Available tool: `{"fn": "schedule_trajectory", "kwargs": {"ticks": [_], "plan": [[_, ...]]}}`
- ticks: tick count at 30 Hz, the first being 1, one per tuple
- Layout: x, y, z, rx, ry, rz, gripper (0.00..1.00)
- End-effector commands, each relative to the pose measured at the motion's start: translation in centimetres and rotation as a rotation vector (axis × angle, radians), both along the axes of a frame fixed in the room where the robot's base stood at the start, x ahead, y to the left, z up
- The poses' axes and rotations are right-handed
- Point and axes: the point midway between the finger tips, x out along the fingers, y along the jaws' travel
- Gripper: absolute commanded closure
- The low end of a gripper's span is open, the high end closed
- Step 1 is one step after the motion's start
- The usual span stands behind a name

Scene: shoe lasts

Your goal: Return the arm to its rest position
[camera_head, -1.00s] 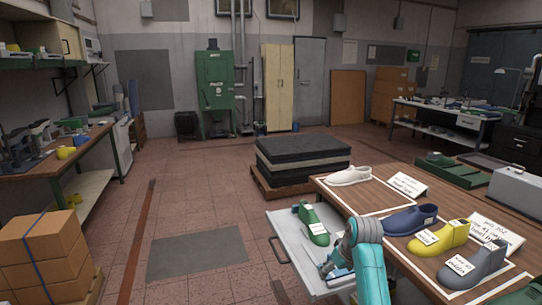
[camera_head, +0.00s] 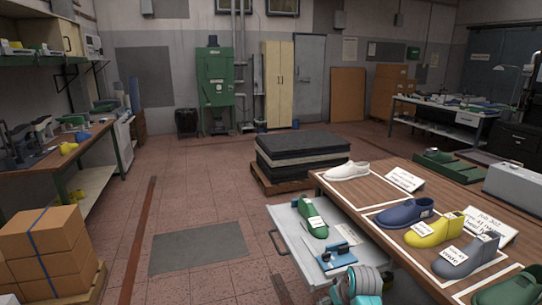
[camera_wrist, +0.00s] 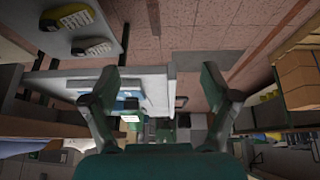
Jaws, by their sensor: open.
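My gripper (camera_wrist: 161,76) is open in the wrist view, its two dark fingers spread apart with nothing held between them.
On the wooden table (camera_head: 352,200) stand a white last (camera_head: 346,171), a blue last (camera_head: 404,212), a yellow last (camera_head: 434,231) and a grey last (camera_head: 466,257). Cardboard boxes (camera_head: 42,245) stand at the left. Black stacked slabs (camera_head: 303,155) stand behind. The middle floor is clear.

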Motion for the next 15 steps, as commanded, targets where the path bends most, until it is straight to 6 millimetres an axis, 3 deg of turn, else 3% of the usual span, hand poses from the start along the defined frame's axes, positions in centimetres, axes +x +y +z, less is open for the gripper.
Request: {"fn": "schedule_trajectory", "kwargs": {"ticks": [1,6,15], "plan": [[-1.2,0.1,-1.7,0.001,-0.007,-0.007,0.14],[-5.2,0.3,-6.4,0.008,-0.070,-0.042,0.14],[-13.6,0.6,-12.4,0.018,-0.183,-0.100,0.14]]}}
